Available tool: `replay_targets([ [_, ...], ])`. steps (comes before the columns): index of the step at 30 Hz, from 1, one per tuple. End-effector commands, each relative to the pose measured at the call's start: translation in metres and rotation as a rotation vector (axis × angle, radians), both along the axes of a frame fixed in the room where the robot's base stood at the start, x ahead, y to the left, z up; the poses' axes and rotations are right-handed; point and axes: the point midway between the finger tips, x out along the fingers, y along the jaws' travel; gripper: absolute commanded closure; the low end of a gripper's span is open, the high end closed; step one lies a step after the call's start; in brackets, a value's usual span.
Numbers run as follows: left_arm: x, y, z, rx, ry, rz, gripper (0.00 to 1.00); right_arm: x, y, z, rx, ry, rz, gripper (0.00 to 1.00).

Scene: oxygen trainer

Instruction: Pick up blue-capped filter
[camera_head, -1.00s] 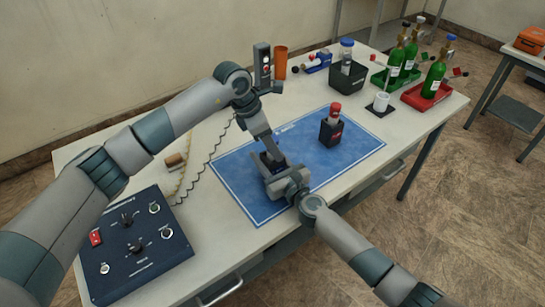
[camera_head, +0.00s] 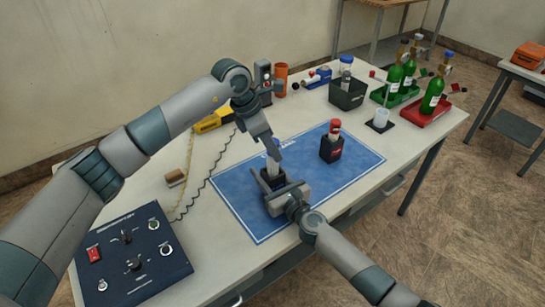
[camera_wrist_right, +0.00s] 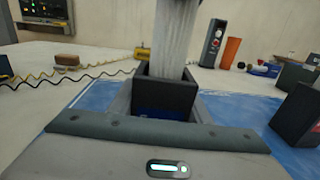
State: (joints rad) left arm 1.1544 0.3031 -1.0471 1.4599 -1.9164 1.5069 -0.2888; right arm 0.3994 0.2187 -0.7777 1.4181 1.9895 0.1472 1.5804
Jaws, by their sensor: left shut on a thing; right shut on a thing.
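The blue-capped filter (camera_head: 272,147) is upright at the black holder on the blue mat, partly hidden by my left fingers. My left gripper (camera_head: 273,156) comes down from above and is shut on the filter. My right gripper (camera_head: 287,195) reaches in from the front right and is shut on the black square holder (camera_head: 273,181). In the right wrist view the holder (camera_wrist_right: 165,97) stands between my right fingers, with a pale grey upright shape rising above it. How deep the filter sits in the holder is hard to tell.
A second black holder (camera_head: 331,150) with a red-capped item (camera_head: 335,128) stands to the right on the mat (camera_head: 240,210). A control box (camera_head: 130,250) is at the front left.

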Motion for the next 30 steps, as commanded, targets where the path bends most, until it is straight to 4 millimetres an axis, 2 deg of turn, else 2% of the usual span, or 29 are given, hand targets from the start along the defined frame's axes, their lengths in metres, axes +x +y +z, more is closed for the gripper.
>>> replay_targets([
  [1,0.001,0.0,0.013,0.0,-0.005,0.0,1.0,0.0,0.0,0.0,-0.001,0.001,0.0,0.8],
  [9,0.001,0.0,0.074,-0.001,-0.004,0.001,1.0,0.0,0.0,0.0,-0.001,0.001,0.0,0.8],
  [15,0.0,0.0,0.11,0.0,-0.003,0.0,1.0,0.0,0.0,0.0,-0.001,0.001,0.0,0.8],
  [21,0.0,0.0,0.129,0.0,-0.001,0.0,1.0,0.0,0.0,0.0,0.0,0.0,0.0,0.8],
  [30,0.0,0.0,0.133,0.0,0.0,0.001,1.0,0.0,0.0,0.0,0.0,0.0,0.0,0.8],
])
